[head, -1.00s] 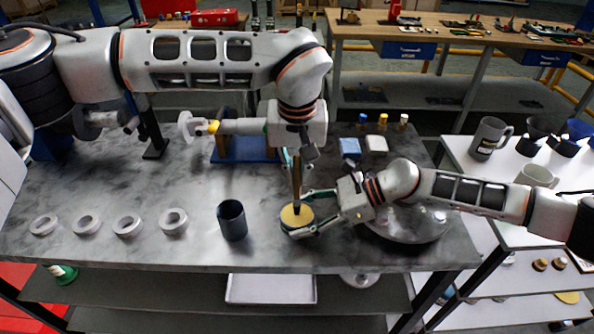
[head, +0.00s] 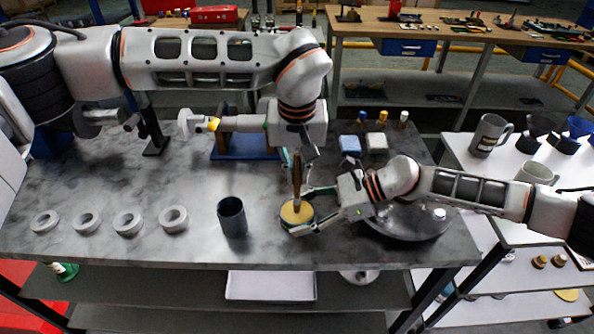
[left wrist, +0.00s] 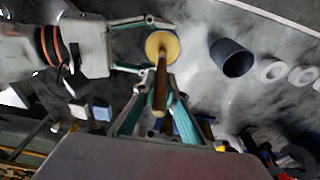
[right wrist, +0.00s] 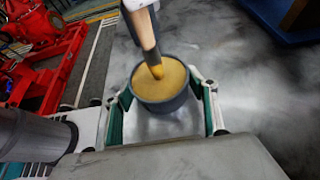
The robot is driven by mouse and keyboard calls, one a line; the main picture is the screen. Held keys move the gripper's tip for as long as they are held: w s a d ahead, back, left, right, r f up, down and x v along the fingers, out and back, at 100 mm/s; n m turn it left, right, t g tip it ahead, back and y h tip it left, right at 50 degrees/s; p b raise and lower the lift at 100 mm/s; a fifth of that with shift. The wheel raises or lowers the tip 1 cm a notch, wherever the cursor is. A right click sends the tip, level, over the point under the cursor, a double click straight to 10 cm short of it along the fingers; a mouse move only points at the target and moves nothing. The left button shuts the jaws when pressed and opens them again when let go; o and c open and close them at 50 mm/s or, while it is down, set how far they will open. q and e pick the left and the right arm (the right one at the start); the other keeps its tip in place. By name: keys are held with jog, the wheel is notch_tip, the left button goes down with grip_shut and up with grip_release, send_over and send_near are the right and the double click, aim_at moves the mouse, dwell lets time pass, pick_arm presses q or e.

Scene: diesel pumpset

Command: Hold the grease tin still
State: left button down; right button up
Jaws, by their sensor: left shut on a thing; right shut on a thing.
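The grease tin (head: 297,213) is a short dark grey tin filled with yellow grease, at the front middle of the grey table. My right gripper (head: 302,211) is shut on the tin, one finger on each side; the right wrist view shows its round wall (right wrist: 164,104) between the fingers. My left gripper (head: 298,160) is above the tin, shut on a brush (head: 297,183) with a wooden handle. The brush points down into the tin, and its tip meets the yellow grease in the right wrist view. The left wrist view also shows the tin (left wrist: 160,43) below the brush.
A dark cup (head: 232,217) stands left of the tin, with several pale rings farther left. A round metal dish (head: 410,224) lies under my right forearm. A blue block (head: 350,144), a pale block (head: 376,144) and small capped bottles stand behind.

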pick_arm(q)
jog(key=shift+f, duration=0.1)
dwell(0.5)
jog(key=shift+r, duration=3.55)
pick_arm(e)
jog(key=o, duration=1.4)
jog(key=shift+o, duration=0.2)
jog(key=shift+d, duration=0.1)
